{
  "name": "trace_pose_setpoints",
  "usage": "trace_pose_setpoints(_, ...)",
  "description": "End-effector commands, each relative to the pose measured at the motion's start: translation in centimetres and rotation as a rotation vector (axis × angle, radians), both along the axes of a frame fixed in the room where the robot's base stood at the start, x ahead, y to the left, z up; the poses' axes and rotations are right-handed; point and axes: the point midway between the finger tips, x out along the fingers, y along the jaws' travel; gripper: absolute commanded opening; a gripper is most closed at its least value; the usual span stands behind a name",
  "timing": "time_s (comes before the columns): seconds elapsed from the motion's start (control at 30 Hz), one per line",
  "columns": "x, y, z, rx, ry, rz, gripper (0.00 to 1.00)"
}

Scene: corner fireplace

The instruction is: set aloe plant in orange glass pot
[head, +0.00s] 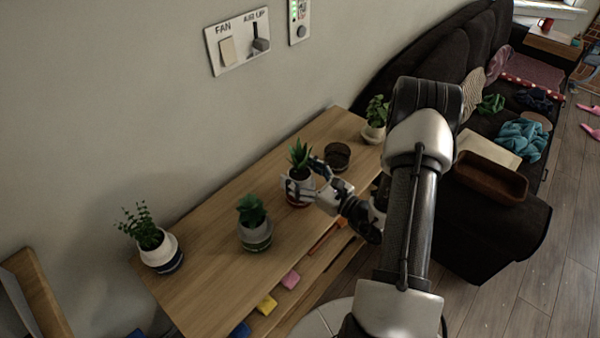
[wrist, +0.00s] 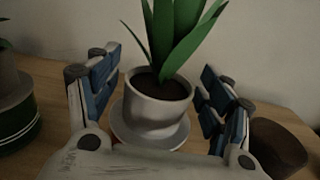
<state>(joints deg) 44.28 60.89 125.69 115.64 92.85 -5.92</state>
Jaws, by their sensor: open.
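The aloe plant (head: 299,156) has long pointed green leaves and stands upright in a white pot, also in the wrist view (wrist: 158,100). Below this pot is a pale rim with a reddish band. A dark brown, see-through pot (head: 337,155) stands just right of the aloe; it looks empty and is the only glass-like pot I see. It also shows at the right edge of the wrist view (wrist: 279,147). My gripper (wrist: 155,88) is open, with a finger on each side of the white pot and visible gaps between. It also shows in the head view (head: 303,175).
On the wooden shelf (head: 205,255) stand a green-banded potted plant (head: 254,222), a blue-banded one (head: 155,245) and a pale-potted leafy one (head: 375,120) at the far end. The wall borders the shelf behind. A dark sofa (head: 490,210) stands to the right.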

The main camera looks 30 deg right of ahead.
Motion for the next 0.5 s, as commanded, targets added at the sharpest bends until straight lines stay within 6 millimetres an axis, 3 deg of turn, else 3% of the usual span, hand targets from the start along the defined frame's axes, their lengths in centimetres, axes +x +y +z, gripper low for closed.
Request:
trace_pose_setpoints(0.33, -0.3, -0.1, 0.0, 0.0, 0.002, -0.001, 0.75)
trace_pose_setpoints(0.5, -2.4, -1.1, -0.1, 0.002, 0.003, -0.007, 0.75)
